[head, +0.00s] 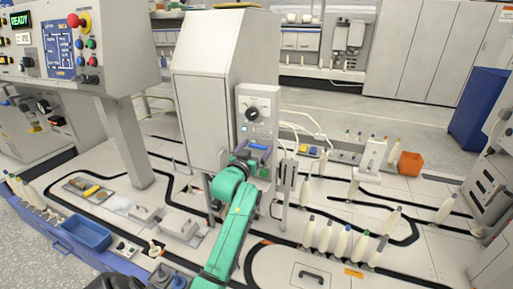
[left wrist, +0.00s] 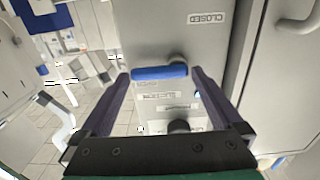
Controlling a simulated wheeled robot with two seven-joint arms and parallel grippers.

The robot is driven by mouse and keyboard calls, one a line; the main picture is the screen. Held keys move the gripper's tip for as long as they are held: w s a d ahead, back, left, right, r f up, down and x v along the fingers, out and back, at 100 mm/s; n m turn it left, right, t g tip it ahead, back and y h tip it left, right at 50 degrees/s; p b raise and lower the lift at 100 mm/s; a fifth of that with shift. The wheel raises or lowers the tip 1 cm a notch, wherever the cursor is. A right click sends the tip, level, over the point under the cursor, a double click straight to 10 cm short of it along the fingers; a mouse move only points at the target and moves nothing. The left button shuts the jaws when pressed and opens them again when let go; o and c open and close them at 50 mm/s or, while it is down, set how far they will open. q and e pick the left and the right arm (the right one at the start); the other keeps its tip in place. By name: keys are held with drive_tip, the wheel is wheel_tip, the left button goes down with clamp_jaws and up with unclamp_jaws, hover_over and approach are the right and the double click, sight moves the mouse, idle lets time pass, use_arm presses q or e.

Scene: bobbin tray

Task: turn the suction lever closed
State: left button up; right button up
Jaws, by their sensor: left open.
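The suction lever is a blue bar handle (left wrist: 160,72) on the grey front of a cabinet. It also shows in the head view as a small blue bar (head: 259,147) on the panel. It lies level across the left wrist picture. A "CLOSED" label (left wrist: 207,18) is on the panel above and right of it there. My left gripper (left wrist: 160,82) is open, with one dark finger at each end of the bar. I cannot tell whether the fingers touch it. In the head view my green left arm reaches up to the panel and the gripper (head: 243,153) is partly hidden. My right gripper is not in view.
The tall grey cabinet (head: 207,105) stands behind my left arm. A control console (head: 115,50) is at the left. A blue bin (head: 86,232), an orange bin (head: 410,162) and several white bobbins (head: 341,241) stand on the table around the arm.

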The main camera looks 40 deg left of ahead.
use_arm(q)
drive_tip(key=c, duration=1.1)
drive_tip(key=shift+o, duration=0.2)
drive_tip(key=m, duration=0.1)
drive_tip(key=m+p, duration=0.1)
drive_tip(key=m, duration=0.1)
drive_tip(key=shift+f+m, duration=0.3)
drive_tip(key=shift+f, duration=0.05)
drive_tip(key=m, duration=0.3)
drive_tip(key=f+m, duration=0.1)
drive_tip(key=m, duration=0.2)
drive_tip(key=f+m, duration=0.1)
drive_tip(key=m, duration=0.2)
drive_tip(key=shift+a+p, duration=0.3)
drive_tip(key=shift+p, duration=0.05)
drive_tip(key=m, duration=0.5)
drive_tip(key=shift+s+a+f+b, duration=0.2)
drive_tip(key=shift+a+f+b, duration=0.1)
drive_tip(key=shift+a, duration=0.1)
drive_tip(key=shift+m, duration=0.3)
drive_tip(key=o, duration=1.1)
drive_tip(key=shift+c, duration=0.2)
